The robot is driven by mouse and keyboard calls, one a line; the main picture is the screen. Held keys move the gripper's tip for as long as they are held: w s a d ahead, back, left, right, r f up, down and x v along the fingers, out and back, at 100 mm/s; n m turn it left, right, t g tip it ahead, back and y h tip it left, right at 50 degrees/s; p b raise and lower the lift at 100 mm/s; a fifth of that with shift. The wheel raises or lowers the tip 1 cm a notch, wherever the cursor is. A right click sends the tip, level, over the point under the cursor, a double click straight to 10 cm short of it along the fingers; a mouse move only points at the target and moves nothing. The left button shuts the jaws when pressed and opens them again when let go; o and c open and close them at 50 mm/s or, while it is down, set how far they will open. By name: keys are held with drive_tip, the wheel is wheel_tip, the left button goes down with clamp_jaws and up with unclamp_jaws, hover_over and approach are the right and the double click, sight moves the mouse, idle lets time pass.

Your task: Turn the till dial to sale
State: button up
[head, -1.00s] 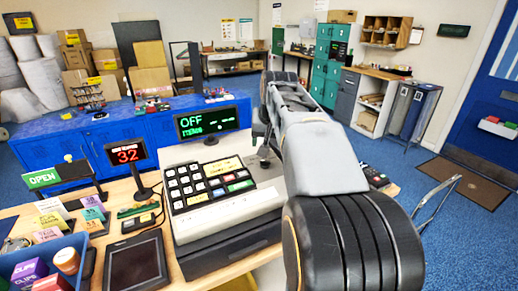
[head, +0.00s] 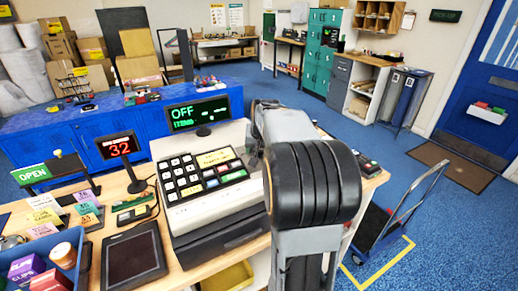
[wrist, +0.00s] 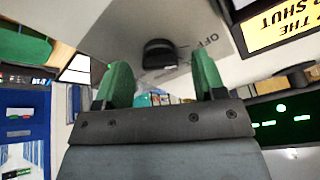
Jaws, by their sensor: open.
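The till (head: 220,212) stands on the counter with its keypad facing me. Its green-lettered display (head: 197,115) reads OFF. In the wrist view the black till dial (wrist: 159,54) sits on the till's pale panel, with "OFF" printed beside it. My gripper (wrist: 161,72) is open. Its two green fingertips are apart, one to each side of the dial in the picture, and the dial shows beyond them. I cannot tell whether they touch it. In the head view my arm hides the dial and the gripper.
A yellow sign (wrist: 280,25) shows near the dial. A red number display (head: 118,145), a dark tablet (head: 133,260) and a blue bin (head: 62,250) are left of the till. A hand truck (head: 385,225) stands on the floor at right.

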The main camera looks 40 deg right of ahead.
drive_tip(key=shift+f, duration=0.25)
drive_tip(key=shift+c, duration=0.3)
drive_tip(key=c, duration=0.9)
drive_tip(key=shift+o, duration=0.2)
drive_tip(key=m, duration=0.3)
drive_tip(key=shift+w+m+h, duration=0.15)
drive_tip(key=shift+m+h, duration=0.15)
drive_tip(key=shift+m, duration=0.1)
drive_tip(key=shift+m+g, duration=0.6)
drive_tip(key=shift+m, duration=1.3)
